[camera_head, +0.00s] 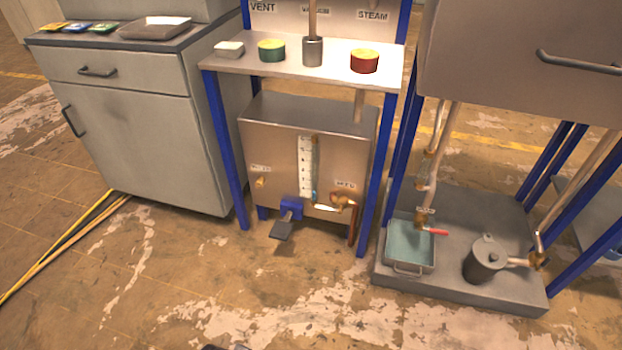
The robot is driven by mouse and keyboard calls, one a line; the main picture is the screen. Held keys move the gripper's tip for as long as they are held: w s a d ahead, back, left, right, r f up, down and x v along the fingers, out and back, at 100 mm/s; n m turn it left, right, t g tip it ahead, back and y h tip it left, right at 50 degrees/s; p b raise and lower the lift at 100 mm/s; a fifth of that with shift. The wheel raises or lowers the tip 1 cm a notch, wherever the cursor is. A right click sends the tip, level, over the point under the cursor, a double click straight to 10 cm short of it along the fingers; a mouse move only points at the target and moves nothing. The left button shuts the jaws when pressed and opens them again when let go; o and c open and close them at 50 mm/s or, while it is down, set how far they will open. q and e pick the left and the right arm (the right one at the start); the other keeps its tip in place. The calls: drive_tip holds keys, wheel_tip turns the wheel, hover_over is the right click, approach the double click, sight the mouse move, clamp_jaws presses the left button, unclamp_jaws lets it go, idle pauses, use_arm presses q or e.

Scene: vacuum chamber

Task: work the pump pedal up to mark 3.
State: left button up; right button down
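The pump pedal (282,230) is a dark grey plate that sticks out, tilted downward, from a blue block (291,208) low on the front of a metal tank (270,150). A white upright scale (305,165) with marks is fixed on the tank front above the pedal. A small blue spot shows near the bottom of the scale; the numbers are too small to read. Neither of my grippers is in view, and nothing touches the pedal.
A grey cabinet (140,120) is at left. At right, a plinth (460,285) holds a water tray (410,268) and a grey pot (484,262). The floor in front is clear; yellow cables lie left.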

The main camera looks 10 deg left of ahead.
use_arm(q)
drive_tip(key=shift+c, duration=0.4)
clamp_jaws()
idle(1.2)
